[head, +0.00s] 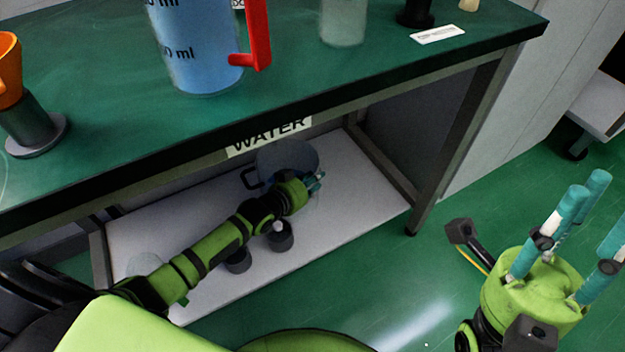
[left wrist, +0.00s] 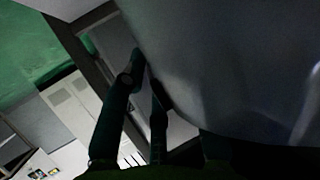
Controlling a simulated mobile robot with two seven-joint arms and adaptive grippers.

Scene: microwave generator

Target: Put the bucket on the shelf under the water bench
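The grey bucket (head: 287,157), with a dark handle at its left, stands on the white shelf (head: 340,205) under the bench marked WATER. My left arm reaches in under the benchtop, and my left gripper (head: 315,182) is at the bucket's front right, partly hidden by its wrist. In the left wrist view the bucket's grey wall (left wrist: 230,65) fills the right side, close to the dark fingers of the left gripper (left wrist: 158,95). I cannot tell whether they grip it. My right gripper (head: 590,215) is open and empty, fingers up, at the right.
The green benchtop (head: 290,75) is above my left arm and carries a large blue jug (head: 195,50) with a red handle. Two small dark round items (head: 279,237) sit on the shelf near my forearm. A metal bench leg (head: 455,140) stands right of the shelf. Green floor lies beyond.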

